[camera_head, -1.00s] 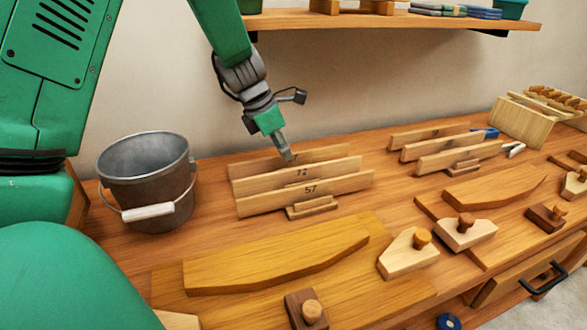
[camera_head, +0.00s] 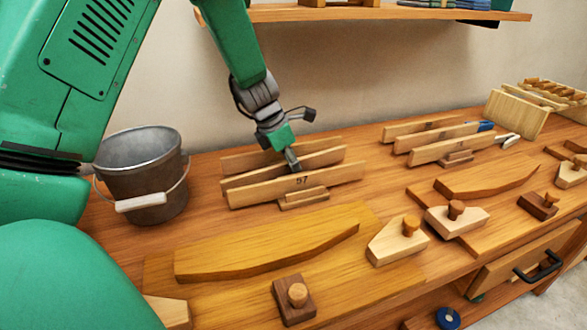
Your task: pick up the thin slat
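Three thin wooden slats stand on edge in a rack at the left of the bench. The front slat (camera_head: 334,175) is marked 57. The middle slat (camera_head: 246,179) is just behind it, and the back slat (camera_head: 236,160) is nearest the wall. A small stepped wooden block (camera_head: 303,199) sits in front of them. My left gripper (camera_head: 293,163) points down at the slats, with its tips at the middle slat's top edge, behind the front slat. The tips are small and partly hidden, so their opening and any hold cannot be told. My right gripper is out of view.
A metal bucket (camera_head: 140,165) stands left of the slats. A second slat group (camera_head: 440,148) stands to the right. A curved board (camera_head: 265,245) and wooden blocks with knobs (camera_head: 398,242) lie in front. A shelf (camera_head: 380,14) hangs above.

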